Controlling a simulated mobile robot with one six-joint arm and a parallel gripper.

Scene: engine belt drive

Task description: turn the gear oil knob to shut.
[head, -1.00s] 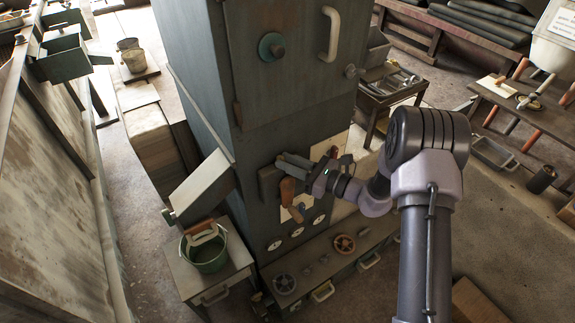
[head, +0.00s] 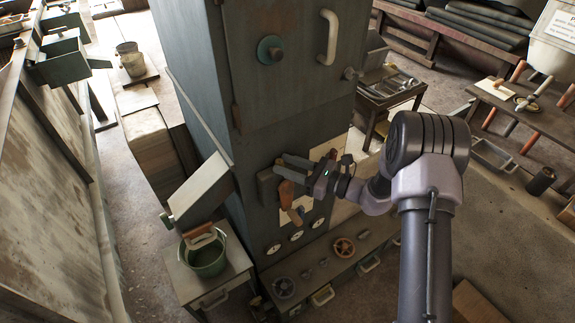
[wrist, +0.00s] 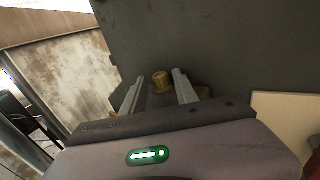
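A brass-coloured round knob (wrist: 161,82) shows in the wrist view, on a dark mount against the grey-green cabinet face. No label is readable, so I cannot confirm that it is the gear oil knob. My gripper (wrist: 158,90) is open, with one finger to each side of the knob in that view and visible gaps between. I cannot tell whether the fingertips reach as far as the knob. In the head view my gripper (head: 281,164) is at the cabinet's front face, and the brass knob cannot be made out there.
An orange-brown handle (head: 286,193) hangs just below my gripper on the cabinet (head: 290,110). Dials (head: 296,236) and a ledge with a brown handwheel (head: 344,247) are lower. A green bucket (head: 206,262) stands on a stand at left.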

